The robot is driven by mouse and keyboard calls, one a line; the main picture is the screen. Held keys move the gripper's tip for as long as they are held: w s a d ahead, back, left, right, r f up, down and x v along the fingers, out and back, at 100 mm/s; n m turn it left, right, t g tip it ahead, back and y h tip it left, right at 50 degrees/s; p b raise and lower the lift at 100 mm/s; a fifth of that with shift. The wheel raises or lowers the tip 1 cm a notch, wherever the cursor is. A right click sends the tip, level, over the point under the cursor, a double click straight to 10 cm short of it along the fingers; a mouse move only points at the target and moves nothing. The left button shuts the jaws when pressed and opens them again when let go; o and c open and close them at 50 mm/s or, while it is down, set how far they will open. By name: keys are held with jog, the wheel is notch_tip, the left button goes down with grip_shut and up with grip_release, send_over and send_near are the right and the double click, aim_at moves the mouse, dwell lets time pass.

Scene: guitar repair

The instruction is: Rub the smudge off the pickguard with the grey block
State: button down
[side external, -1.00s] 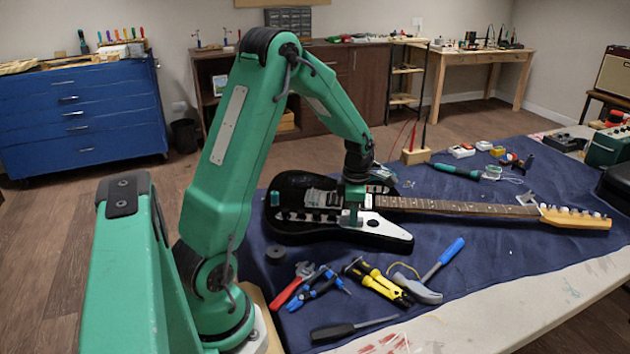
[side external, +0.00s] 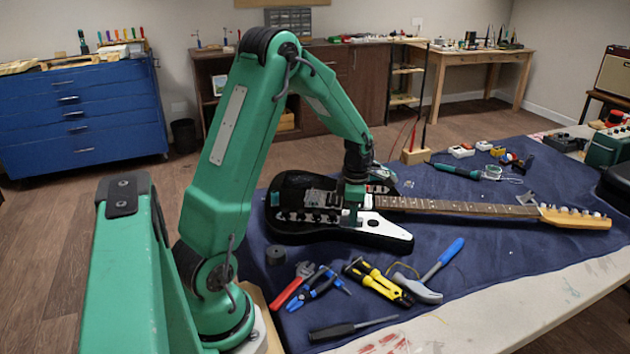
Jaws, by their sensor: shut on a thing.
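A black electric guitar (side external: 300,233) lies on the blue cloth, its neck pointing right. Its white pickguard (side external: 384,226) shows on the body to the right of my gripper. My gripper (side external: 351,216) points down over the guitar body, at the pickguard's left part. It is shut on the grey block, which is too small and too covered by the fingers to make out clearly. I cannot tell whether the block touches the pickguard. No smudge can be made out at this size; the gripper hides part of the pickguard.
Red pliers (side external: 292,285), blue-handled pliers (side external: 318,287), a yellow-handled tool (side external: 378,281), a blue-handled hammer (side external: 442,262) and a screwdriver (side external: 350,328) lie in front of the guitar. A dark round piece (side external: 276,255) sits close to the body. Bare blue cloth (side external: 540,245) is free at right.

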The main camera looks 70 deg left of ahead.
jog(key=shift+w+d+f, duration=0.1)
jog(key=shift+w+d, duration=0.1)
jog(key=shift+w, duration=0.2)
dwell(0.6)
jog(key=shift+s+a, duration=0.25)
jog(key=shift+s, duration=0.2)
dwell(0.3)
jog(key=shift+w+d, duration=0.25)
jog(key=shift+w, duration=0.2)
dwell(0.4)
jog(key=shift+r, duration=4.05)
